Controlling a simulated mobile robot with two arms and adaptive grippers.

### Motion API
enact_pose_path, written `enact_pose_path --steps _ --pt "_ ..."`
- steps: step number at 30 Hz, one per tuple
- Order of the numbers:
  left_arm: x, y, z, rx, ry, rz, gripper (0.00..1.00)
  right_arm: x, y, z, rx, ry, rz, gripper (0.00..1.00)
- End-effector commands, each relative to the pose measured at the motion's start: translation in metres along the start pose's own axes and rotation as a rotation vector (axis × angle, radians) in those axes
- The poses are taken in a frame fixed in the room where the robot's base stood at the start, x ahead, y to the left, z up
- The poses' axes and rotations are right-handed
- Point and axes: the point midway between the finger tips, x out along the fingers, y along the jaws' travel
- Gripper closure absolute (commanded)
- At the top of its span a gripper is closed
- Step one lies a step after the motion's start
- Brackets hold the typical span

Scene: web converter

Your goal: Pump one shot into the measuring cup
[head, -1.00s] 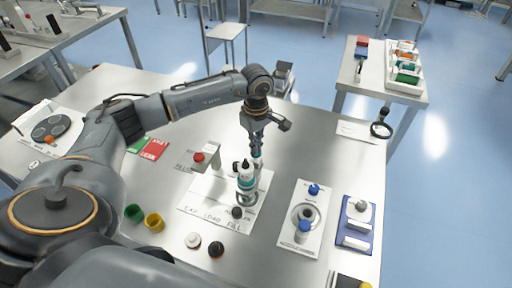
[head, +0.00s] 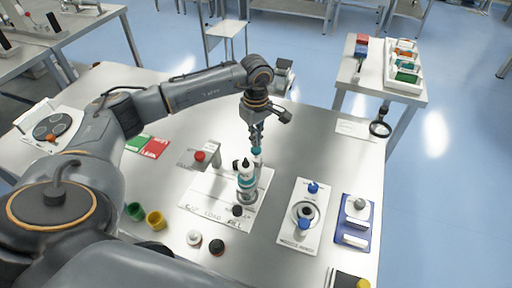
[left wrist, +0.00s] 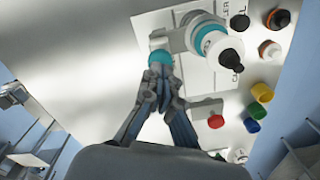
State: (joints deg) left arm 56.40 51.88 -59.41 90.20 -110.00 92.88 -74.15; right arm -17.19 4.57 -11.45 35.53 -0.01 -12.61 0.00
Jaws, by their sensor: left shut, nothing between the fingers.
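A white bottle with a teal band and a dark pointed tip (head: 246,178) stands upright on the white labelled sheet; it also shows in the left wrist view (left wrist: 218,45). A teal-topped pump part (head: 257,152) stands just behind it, and its teal top shows in the left wrist view (left wrist: 159,58). My left gripper (head: 257,143) points down, shut and empty, with its fingertips (left wrist: 160,72) at or just above that teal top; I cannot tell whether they touch. I cannot clearly make out a measuring cup. My right gripper is not in view.
The white sheet (head: 205,205) lies mid-table. A red-button box (head: 200,157) is to its left, with green (head: 135,211) and yellow (head: 155,220) caps nearer. A white panel with blue knobs (head: 300,233) and a blue tray (head: 349,233) are at right.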

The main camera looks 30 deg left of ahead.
Motion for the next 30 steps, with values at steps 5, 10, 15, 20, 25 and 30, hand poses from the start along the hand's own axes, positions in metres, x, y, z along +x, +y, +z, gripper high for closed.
enact_pose_path --steps 5,10,15,20,25,30 --pt "-0.004 0.000 0.000 0.000 0.000 0.001 1.00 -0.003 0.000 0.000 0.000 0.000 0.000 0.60" --pt "-0.020 0.000 0.000 0.000 0.000 0.001 1.00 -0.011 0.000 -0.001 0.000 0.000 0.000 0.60" --pt "-0.037 0.000 0.000 0.000 0.000 0.001 1.00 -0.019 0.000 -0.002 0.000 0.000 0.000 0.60" --pt "-0.053 0.000 0.000 0.000 0.000 0.001 1.00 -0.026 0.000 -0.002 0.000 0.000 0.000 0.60" --pt "-0.061 0.000 0.000 0.000 0.001 0.000 1.00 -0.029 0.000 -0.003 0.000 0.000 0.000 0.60" --pt "-0.060 0.000 0.000 0.000 0.000 0.000 1.00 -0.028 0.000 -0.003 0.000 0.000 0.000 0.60"
